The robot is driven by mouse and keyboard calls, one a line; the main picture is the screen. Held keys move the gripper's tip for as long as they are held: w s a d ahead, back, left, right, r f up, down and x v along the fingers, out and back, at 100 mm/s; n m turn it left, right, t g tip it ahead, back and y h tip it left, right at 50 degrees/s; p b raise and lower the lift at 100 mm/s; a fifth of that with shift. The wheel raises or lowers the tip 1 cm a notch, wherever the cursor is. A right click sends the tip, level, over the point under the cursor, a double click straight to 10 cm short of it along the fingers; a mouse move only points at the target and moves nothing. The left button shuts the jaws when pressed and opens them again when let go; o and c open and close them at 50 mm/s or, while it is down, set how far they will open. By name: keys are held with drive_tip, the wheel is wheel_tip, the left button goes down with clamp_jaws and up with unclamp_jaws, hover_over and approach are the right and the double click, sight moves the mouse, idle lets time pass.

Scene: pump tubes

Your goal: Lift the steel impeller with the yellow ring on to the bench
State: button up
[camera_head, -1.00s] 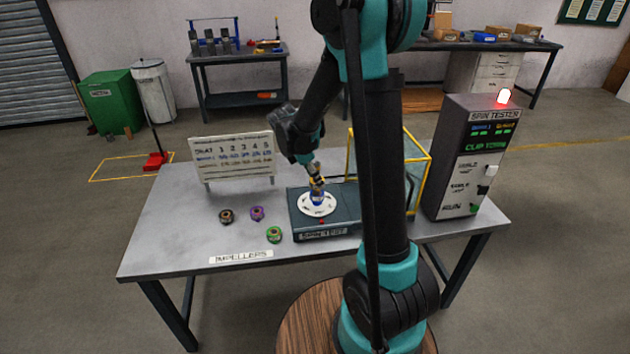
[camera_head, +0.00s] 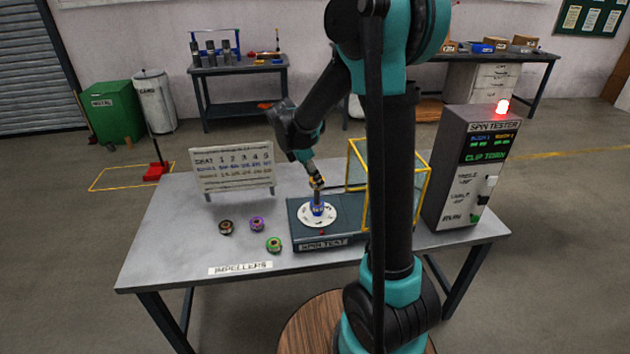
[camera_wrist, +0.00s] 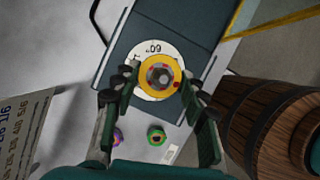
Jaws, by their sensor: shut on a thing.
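The steel impeller with the yellow ring (camera_wrist: 146,75) shows from above in the wrist view. It has a steel hub and red marks on its ring. My gripper (camera_wrist: 160,80) is shut on it, one finger on each side. In the head view, my gripper (camera_head: 316,177) holds the impeller (camera_head: 318,185) over the white disc (camera_head: 304,216) of the spin test plinth. A blue-based post (camera_head: 317,209) stands upright on the disc, below the impeller. I cannot tell whether the impeller is clear of the post's top.
Brown (camera_head: 225,227), purple (camera_head: 257,223) and green (camera_head: 274,244) impellers lie on the grey bench (camera_head: 165,225) left of the plinth. A chart board (camera_head: 234,170) stands behind them. A yellow-framed guard (camera_head: 425,185) and the spin tester (camera_head: 465,170) stand on the right. The bench's left side is clear.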

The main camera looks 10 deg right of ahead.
drive_tip(key=shift+r, duration=4.35)
